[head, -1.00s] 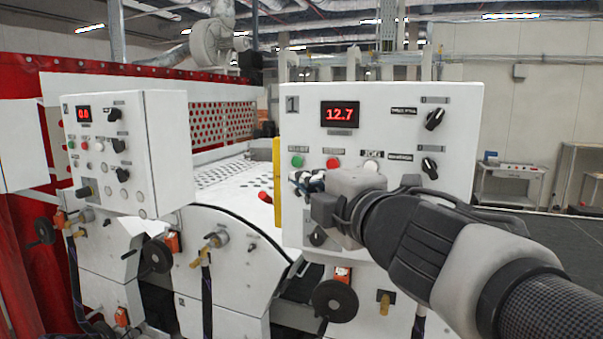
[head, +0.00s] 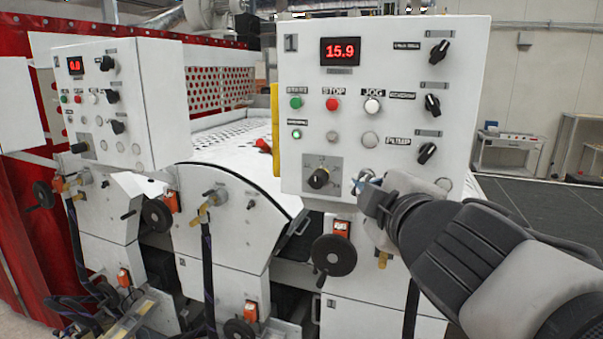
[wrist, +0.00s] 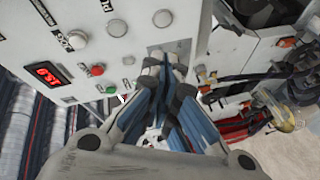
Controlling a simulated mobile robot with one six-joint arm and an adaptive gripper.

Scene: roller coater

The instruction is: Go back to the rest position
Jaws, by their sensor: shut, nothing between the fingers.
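My gripper (head: 364,182) is at the lower edge of the near white control panel (head: 460,95), just right of the black rotary selector (head: 318,178). Its fingers are shut and hold nothing. The wrist view shows the blue-padded fingers of my gripper (wrist: 165,68) drawn together, pointing at the panel's lower part. I cannot tell whether the fingertips touch the panel. The red display (head: 340,51) reads 15.9. Below it are a green START button (head: 296,103), a red STOP button (head: 332,104) and a white JOG button (head: 372,106). A small green light (head: 296,134) is lit.
A second control panel (head: 150,60) stands at the left, its display reading 0.0. Black handwheels (head: 334,255) and orange switches (head: 341,224) stick out below the panels. A red curtain (head: 40,250) hangs at the far left. Dark floor (head: 560,205) lies open at the right.

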